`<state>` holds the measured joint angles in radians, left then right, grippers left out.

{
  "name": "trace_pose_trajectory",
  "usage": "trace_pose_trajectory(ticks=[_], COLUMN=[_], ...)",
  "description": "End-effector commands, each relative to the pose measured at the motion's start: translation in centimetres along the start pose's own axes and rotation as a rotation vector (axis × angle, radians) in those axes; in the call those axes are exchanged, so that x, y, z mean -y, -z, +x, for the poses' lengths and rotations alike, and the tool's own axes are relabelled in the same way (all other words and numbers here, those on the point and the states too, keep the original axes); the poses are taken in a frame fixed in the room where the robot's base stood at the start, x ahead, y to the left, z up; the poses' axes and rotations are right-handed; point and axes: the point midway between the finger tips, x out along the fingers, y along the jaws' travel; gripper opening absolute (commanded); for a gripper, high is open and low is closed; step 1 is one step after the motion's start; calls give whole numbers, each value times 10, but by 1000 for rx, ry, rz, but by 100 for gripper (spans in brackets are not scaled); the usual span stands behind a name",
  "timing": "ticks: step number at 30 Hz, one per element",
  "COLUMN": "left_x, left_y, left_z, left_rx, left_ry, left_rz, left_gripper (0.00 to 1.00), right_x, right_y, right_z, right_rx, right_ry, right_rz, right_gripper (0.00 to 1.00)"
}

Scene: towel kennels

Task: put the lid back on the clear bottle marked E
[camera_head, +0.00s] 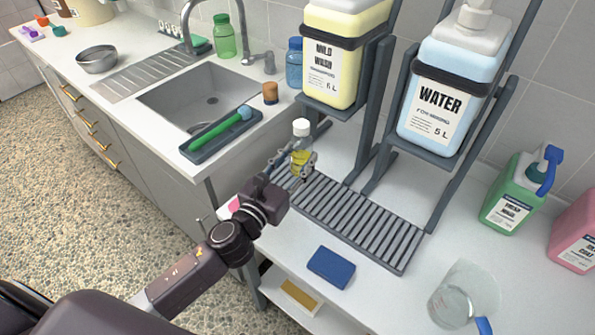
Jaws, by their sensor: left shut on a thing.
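A small clear bottle (301,157) with yellow liquid stands upright at the far left end of the dark slatted rack, below the large jug stands. A white lid (301,127) shows at its top; whether it is seated or only resting there I cannot tell. No letter E can be read on the bottle from here. My left gripper (293,167) reaches in from the lower left and is shut on the bottle, with its fingers around the lower body and partly hiding it. My right gripper is out of view.
A slatted rack (395,245) runs along the counter. Stands hold a yellow wash jug (318,92) and a water jug (432,125) close behind the bottle. A sink (205,100), a tray with a green brush (190,150), a blue sponge (331,267) and a clear jug (452,300) lie around.

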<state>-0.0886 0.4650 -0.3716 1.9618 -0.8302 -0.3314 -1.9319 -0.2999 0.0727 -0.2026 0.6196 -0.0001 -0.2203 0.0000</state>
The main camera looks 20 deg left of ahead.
Motion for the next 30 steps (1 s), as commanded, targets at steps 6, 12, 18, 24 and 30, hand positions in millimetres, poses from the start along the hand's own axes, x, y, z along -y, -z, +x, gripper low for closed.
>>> trace_pose_trajectory(ticks=[6,12,18,24,30], left_x=[0,0,0,0,0], left_y=[17,42,42,46,46], left_z=[0,0,0,0,0], left_rx=[-3,-1,0,0,-1], left_ry=[-2,-2,0,0,0], left_rz=[-2,-2,1,1,0], left_gripper=[0,0,0,0,55], right_x=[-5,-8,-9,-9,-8], right_y=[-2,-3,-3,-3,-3], right_z=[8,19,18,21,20], right_rx=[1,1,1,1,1], right_ry=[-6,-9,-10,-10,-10], right_rz=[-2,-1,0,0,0], right_gripper=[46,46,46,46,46])
